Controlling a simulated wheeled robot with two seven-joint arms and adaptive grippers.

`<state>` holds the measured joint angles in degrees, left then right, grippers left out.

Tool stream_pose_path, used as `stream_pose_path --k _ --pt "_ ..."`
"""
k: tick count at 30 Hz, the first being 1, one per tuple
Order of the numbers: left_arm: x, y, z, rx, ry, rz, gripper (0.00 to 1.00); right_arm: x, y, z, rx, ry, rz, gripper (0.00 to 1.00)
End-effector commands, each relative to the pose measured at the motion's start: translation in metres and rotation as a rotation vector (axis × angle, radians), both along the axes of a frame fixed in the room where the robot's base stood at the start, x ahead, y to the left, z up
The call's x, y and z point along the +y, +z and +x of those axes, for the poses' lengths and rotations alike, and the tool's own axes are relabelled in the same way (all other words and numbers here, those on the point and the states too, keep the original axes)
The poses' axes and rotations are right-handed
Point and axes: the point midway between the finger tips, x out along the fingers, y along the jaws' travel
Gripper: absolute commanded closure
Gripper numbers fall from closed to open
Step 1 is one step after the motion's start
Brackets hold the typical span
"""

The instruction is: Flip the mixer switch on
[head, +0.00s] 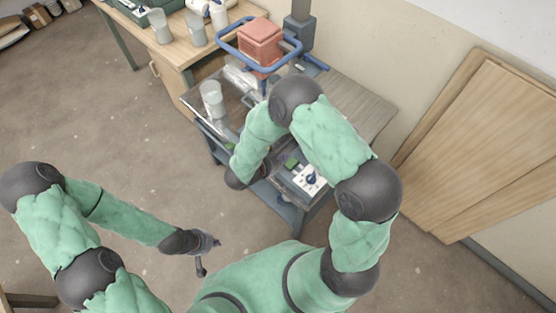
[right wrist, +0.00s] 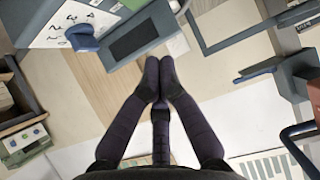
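A white control panel with a blue knob (head: 311,180) is on the near end of the cart. In the right wrist view the blue knob (right wrist: 83,38) stands on a numbered dial at the upper left, beside a dark rectangular panel (right wrist: 131,38). I cannot tell whether this knob is the mixer switch. My right gripper (right wrist: 160,62) has its fingers together with nothing between them; its tips appear below and right of the knob, apart from it. In the head view my right arm hides much of the cart and the gripper's fingertips. My left gripper (head: 210,256) is open and empty over the floor.
The cart (head: 352,99) also carries a clear cup (head: 212,98). A wooden table (head: 176,48) with cups stands behind. Wooden boards (head: 480,140) lean on the right wall.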

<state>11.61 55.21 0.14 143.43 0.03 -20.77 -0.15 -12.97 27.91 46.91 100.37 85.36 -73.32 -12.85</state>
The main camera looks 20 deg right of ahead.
Motion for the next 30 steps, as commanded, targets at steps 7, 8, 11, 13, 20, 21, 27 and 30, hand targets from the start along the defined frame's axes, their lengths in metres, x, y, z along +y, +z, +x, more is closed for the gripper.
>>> stream_pose_path --k 7,8,11,13,20,21,27,30 --pt "0.0 -0.014 0.0 0.0 0.0 0.0 1.0 -0.037 -0.03 0.014 0.001 -0.005 0.0 1.0" --pt "0.0 -0.015 0.0 0.0 0.0 0.0 1.0 -0.04 -0.033 0.015 0.001 -0.004 -0.001 1.0" --pt "0.0 -0.021 0.0 0.0 0.0 0.0 1.0 -0.041 -0.048 0.016 0.002 0.0 -0.001 1.0" --pt "0.0 -0.023 0.0 0.0 0.0 0.0 1.0 -0.042 -0.056 0.017 0.002 0.0 -0.001 1.0" --pt "0.0 -0.027 0.0 0.0 0.0 0.0 1.0 -0.044 -0.068 0.018 0.0 0.0 0.0 1.0" --pt "0.0 -0.027 0.0 0.0 0.0 0.0 1.0 -0.044 -0.068 0.018 0.0 0.0 0.0 1.0" --pt "0.0 -0.026 0.0 0.0 0.0 0.0 1.0 -0.044 -0.068 0.018 -0.001 0.001 0.0 1.0" --pt "0.0 -0.026 0.0 0.0 0.0 0.0 1.0 -0.044 -0.068 0.018 0.0 0.0 0.001 1.0"
